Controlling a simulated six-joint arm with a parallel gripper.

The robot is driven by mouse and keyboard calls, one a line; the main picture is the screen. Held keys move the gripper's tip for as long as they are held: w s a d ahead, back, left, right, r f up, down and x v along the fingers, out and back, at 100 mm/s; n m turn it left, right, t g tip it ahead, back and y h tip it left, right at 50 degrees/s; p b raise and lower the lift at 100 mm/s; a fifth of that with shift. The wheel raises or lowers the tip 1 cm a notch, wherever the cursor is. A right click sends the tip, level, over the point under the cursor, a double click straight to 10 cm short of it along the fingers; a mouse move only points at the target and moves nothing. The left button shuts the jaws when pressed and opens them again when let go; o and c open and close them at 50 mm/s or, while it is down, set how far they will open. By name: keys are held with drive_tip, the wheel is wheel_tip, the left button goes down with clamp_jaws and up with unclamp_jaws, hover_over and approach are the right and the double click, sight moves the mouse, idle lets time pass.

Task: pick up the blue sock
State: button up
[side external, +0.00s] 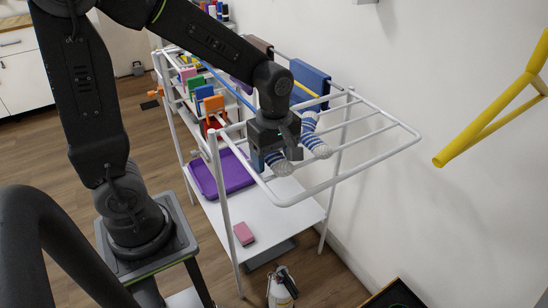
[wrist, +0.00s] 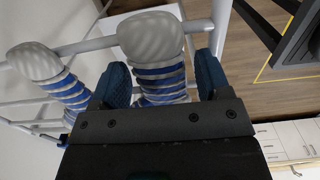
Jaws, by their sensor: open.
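Two blue-and-white striped socks with grey ends hang on the white drying rack. The nearer sock (side external: 279,163) is at my gripper (side external: 273,150) and partly hidden by it in the side view. The other sock (side external: 314,137) hangs just to its right. In the wrist view, one sock (wrist: 158,62) lies between the two blue fingers of my gripper (wrist: 162,82), which are open on either side of it. The other sock (wrist: 52,78) is outside the fingers, to the left. Whether a finger touches the sock between them is unclear.
The rack's white rails (side external: 375,170) surround the gripper. A dark blue cloth (side external: 310,82) and an orange cloth (side external: 213,107) hang farther back. A purple tray (side external: 238,173) and a pink block (side external: 243,233) lie on the shelf below. A yellow frame (side external: 490,115) is at the right wall.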

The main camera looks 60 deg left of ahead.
drive_tip(key=shift+f, duration=0.2)
drive_tip(key=c, duration=0.7)
wheel_tip(320, 180, up, 9)
drive_tip(key=shift+r, duration=0.1)
idle(0.6)
